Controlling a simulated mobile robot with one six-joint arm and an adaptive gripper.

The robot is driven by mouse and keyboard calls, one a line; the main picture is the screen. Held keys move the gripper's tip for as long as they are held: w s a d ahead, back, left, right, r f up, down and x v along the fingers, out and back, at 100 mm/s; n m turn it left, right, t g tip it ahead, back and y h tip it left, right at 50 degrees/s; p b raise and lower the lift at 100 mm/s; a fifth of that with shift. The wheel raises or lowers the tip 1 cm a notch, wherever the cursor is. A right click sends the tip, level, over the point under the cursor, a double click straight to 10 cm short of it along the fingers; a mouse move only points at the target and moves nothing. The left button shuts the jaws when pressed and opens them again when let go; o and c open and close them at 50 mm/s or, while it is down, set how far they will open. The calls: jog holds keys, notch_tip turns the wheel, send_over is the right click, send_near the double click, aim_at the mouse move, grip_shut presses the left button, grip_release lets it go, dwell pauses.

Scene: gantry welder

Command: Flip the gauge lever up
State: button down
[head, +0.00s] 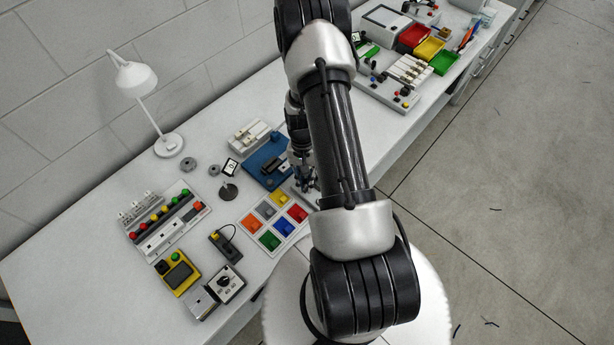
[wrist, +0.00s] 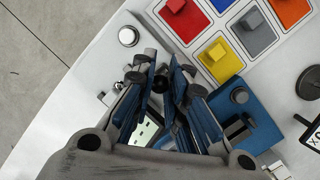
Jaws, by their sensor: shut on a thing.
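My gripper (wrist: 160,75) points down at the bench in the wrist view, its blue-and-black fingers close together. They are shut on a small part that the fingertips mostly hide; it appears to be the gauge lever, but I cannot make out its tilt. A pale gauge face (wrist: 147,130) with dark marks shows between and below the fingers, partly covered by them. In the head view my gripper (head: 306,180) is low over the bench, beside the blue fixture, and my arm hides most of the spot.
A tray of coloured blocks (head: 272,222) lies close by. A round silver button (wrist: 128,36) is on the other side. A lamp (head: 168,146) and switch panels (head: 165,222) stand farther left.

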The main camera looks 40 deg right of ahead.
jog(key=shift+w+g, duration=0.2)
jog(key=shift+g, duration=0.3)
jog(key=shift+w, duration=0.1)
dwell(0.3)
jog(key=c, duration=1.6)
grip_release()
jog(key=shift+o, duration=0.2)
jog(key=shift+r, duration=0.1)
jog(key=v, duration=1.1)
jog(key=shift+w+r, duration=0.35)
jog(key=shift+c, duration=0.2)
